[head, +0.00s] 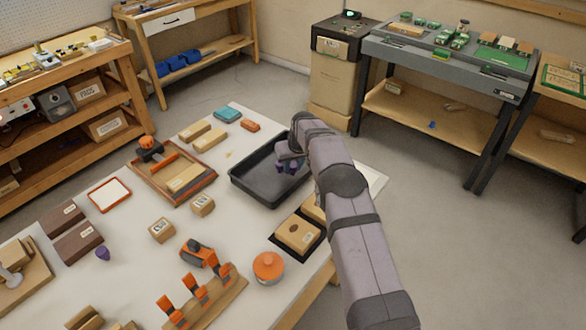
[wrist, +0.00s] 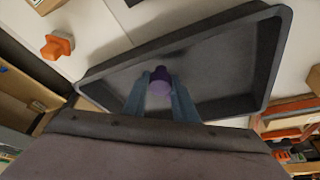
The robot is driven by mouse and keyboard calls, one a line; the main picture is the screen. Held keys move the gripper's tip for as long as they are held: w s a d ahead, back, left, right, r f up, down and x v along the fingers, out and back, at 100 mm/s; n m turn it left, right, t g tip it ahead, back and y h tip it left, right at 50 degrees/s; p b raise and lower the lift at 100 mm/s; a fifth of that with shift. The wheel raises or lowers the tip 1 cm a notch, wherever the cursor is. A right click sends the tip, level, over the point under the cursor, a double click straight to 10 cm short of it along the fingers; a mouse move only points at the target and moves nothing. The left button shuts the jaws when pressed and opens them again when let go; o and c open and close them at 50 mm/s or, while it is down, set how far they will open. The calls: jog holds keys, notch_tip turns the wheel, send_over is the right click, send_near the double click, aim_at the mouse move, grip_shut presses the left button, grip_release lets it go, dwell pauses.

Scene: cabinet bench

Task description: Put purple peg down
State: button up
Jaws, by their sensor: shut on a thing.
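A purple peg (wrist: 160,82) is between the fingertips of my gripper (wrist: 160,95) in the wrist view. My gripper is shut on it. In the head view my gripper (head: 287,168) is over the black tray (head: 247,188), and the purple of the peg shows there small and partly hidden by my arm. The tray's floor also shows around the peg in the wrist view (wrist: 225,70). I cannot tell whether the peg touches the tray floor. A second, darker purple peg (head: 103,254) stands on the table at the left in the head view.
A wooden tray (head: 197,190) with an orange-handled tool stands left of the black tray. Cardboard boxes (head: 162,229), an orange round container (head: 268,267) and a rack with orange clips (head: 205,300) are nearer. The black tray is otherwise empty.

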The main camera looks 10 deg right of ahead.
jog(key=shift+f, duration=0.85)
jog(key=shift+f, duration=0.15)
jog(key=o, duration=0.7)
jog(key=shift+o, duration=0.2)
jog(key=shift+r, duration=0.25)
jog(key=shift+s+r, duration=0.1)
jog(key=shift+r, duration=0.15)
jog(key=b+v, duration=0.2)
jog(key=v, duration=0.9)
jog(key=shift+s+d+r, duration=0.1)
jog(key=shift+s+r, duration=0.05)
jog(key=shift+s, duration=0.05)
